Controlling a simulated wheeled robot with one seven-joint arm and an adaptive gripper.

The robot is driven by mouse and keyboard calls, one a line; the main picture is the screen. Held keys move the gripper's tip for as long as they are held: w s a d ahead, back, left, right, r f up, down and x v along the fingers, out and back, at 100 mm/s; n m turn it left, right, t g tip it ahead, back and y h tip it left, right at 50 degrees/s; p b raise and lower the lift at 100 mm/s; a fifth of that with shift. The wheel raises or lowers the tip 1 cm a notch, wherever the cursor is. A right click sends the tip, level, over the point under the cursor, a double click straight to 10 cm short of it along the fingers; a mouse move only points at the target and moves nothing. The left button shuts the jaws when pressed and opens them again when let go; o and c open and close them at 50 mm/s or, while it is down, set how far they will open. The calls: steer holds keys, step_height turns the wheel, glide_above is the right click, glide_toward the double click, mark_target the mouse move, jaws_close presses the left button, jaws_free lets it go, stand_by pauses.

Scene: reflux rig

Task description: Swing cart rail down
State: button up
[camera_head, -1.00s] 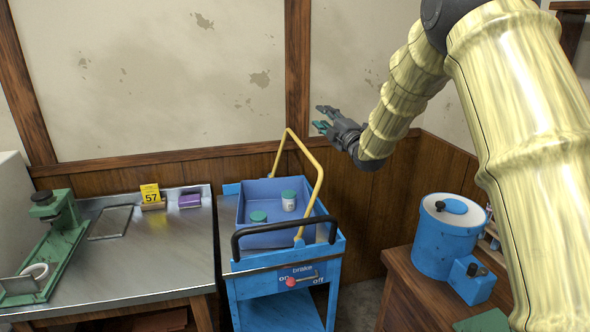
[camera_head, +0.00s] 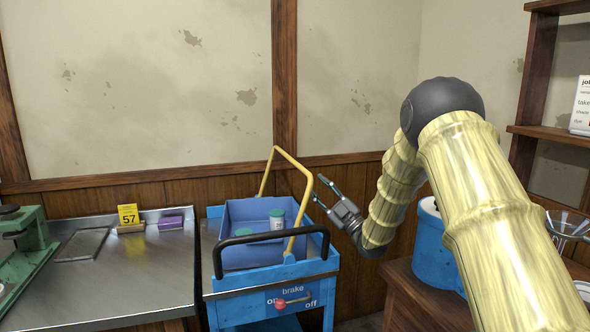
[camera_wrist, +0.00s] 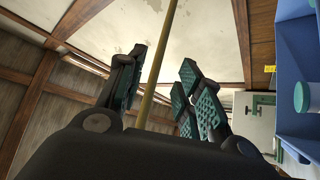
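The yellow cart rail (camera_head: 293,160) stands raised above the blue cart (camera_head: 230,286), its crossbar high over the blue bin. My gripper (camera_head: 318,188) is open and empty, just right of the rail, with its fingers pointing toward it. In the wrist view the rail (camera_wrist: 172,22) runs through the gap between the open fingers of my gripper (camera_wrist: 162,60). I cannot tell whether the rail lies between the fingers in depth or beyond them. No contact is clear.
The blue bin (camera_head: 231,208) on the cart holds jars (camera_head: 277,220). A black handle (camera_head: 262,240) and red-knobbed brake lever (camera_head: 280,303) are at the cart's front. A metal bench (camera_head: 120,280) stands left. A blue drum (camera_head: 430,240) stands right, partly behind my arm.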

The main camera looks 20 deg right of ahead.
mark_target(297, 165)
steer(key=shift+y, duration=0.3)
steer(key=x, duration=0.6)
steer(key=s+a+p+x, duration=0.1)
steer(key=x, duration=0.3)
steer(key=shift+s+r, duration=0.1)
steer(key=shift+r, duration=0.3)
jaws_close()
